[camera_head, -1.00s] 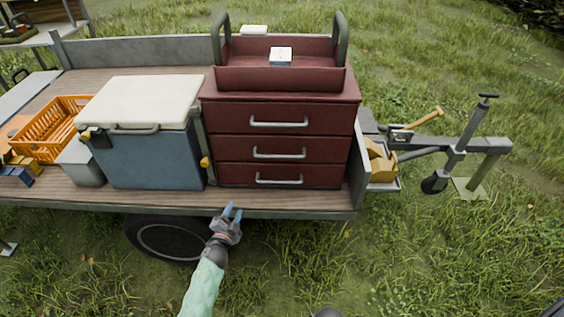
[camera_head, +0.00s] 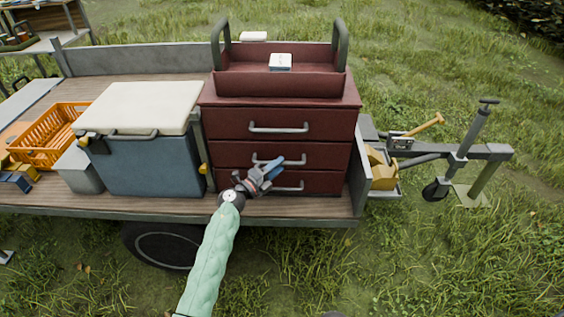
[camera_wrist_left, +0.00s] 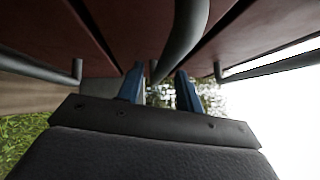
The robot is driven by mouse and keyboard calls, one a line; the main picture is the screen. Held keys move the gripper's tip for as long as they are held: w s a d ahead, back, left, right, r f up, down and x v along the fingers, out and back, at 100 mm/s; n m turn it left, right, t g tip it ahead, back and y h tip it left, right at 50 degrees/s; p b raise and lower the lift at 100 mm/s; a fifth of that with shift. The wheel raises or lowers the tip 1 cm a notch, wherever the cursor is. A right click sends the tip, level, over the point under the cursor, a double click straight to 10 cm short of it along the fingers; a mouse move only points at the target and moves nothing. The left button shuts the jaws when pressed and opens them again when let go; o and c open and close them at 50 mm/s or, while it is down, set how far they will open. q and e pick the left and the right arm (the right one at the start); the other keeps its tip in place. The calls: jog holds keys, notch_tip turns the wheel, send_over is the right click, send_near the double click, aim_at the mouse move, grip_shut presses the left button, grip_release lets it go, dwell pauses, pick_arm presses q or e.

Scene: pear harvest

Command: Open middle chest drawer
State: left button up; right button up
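The dark red chest (camera_head: 335,122) stands on the trailer bed with its three drawers shut. The middle drawer (camera_head: 325,154) has a grey bar handle (camera_head: 297,161), partly hidden by my left gripper (camera_head: 273,169). The gripper is open at the handle, with blue fingertips pointing to the chest. In the left wrist view, the middle handle (camera_wrist_left: 186,35) lines up with the gap between the two spread fingers (camera_wrist_left: 159,88); neither finger visibly clamps it. I cannot tell how deep it sits between them. My right gripper is not in view.
The top drawer handle (camera_head: 278,128) is above and the bottom drawer handle (camera_head: 292,188) just below my left gripper. A blue cooler (camera_head: 155,165) with a white lid stands left of the chest. The trailer side panel (camera_head: 358,175) is at its right. Grass in front is clear.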

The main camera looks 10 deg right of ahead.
aim_at(297, 155)
pick_arm(q)
jog(key=shift+x, duration=1.25)
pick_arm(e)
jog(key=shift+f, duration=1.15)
pick_arm(q)
grip_shut()
